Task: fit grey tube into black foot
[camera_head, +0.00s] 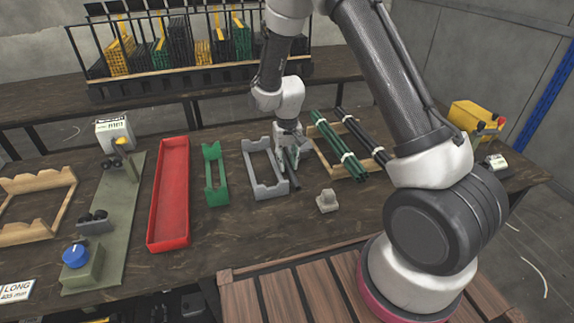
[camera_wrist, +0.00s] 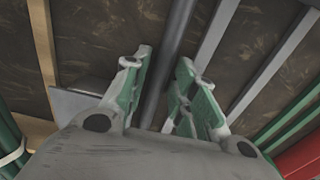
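My gripper (camera_head: 287,155) is over the right side of the grey cradle (camera_head: 252,162). A slim grey tube (camera_head: 293,177) sticks out below it towards the front. In the wrist view the grey tube (camera_wrist: 176,40) runs between the two green-padded fingers (camera_wrist: 163,80), which look closed on its sides. The tube's other end is hidden behind the gripper. I cannot tell whether the tube touches the cradle. Small black pieces (camera_head: 92,216), possibly black feet, sit on a grey holder at the left, on the green mat.
Right of my gripper a wooden rack (camera_head: 328,163) holds green and black tubes. A light grey block (camera_head: 327,201) stands in front. Further left are a green cradle (camera_head: 215,173), a red tray (camera_head: 169,190) and a press (camera_head: 116,135). A blue-knobbed box (camera_head: 77,258) sits at the front left.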

